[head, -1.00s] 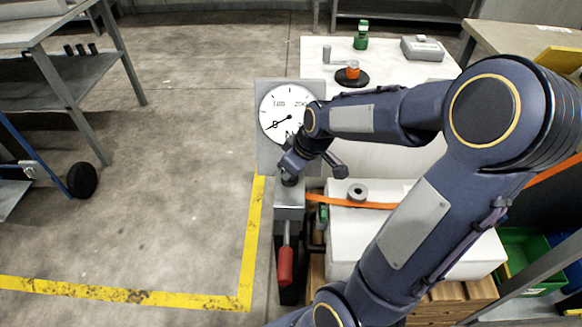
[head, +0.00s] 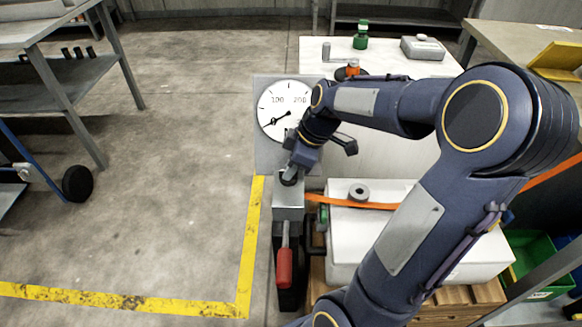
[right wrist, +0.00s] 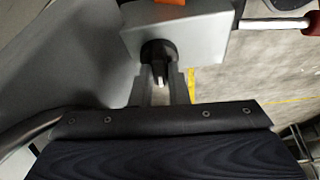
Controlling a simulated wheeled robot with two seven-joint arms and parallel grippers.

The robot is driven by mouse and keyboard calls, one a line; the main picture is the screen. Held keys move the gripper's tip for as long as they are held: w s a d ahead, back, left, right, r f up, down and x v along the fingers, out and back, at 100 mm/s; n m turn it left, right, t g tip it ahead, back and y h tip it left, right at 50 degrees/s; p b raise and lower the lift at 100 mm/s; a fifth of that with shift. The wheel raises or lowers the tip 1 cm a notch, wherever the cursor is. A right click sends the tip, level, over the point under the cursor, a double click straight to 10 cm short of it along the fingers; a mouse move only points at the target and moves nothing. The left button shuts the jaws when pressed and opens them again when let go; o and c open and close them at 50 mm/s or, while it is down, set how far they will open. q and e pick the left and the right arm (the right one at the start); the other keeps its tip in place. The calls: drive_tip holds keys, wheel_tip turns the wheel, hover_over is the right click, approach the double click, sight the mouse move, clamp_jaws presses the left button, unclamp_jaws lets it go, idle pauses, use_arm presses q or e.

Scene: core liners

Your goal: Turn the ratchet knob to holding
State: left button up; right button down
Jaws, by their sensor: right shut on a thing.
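The ratchet knob (head: 289,182) is a dark round knob on a grey metal box (head: 289,212), below the gauge. The knob (right wrist: 157,50) also shows in the right wrist view, with a pale mark on it. My right gripper (right wrist: 160,72) is shut on the knob, one finger on each side. In the head view my right gripper (head: 291,171) partly covers the knob. I cannot read any position labels. My left gripper is not in view.
A round gauge (head: 287,110) stands behind the box. A red-handled lever (head: 284,268) sticks out toward me. A white case (head: 350,253) with an orange strap (head: 370,204) lies to the right. A white table (head: 380,68) stands behind. Open floor (head: 150,200) lies left.

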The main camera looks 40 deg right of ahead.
drive_tip(key=c, duration=1.4)
unclamp_jaws()
drive_tip(key=shift+r, duration=0.1)
drive_tip(key=p+v, duration=0.2)
drive_tip(key=v, duration=0.5)
drive_tip(key=shift+r, duration=0.3)
drive_tip(key=shift+s+d, duration=0.1)
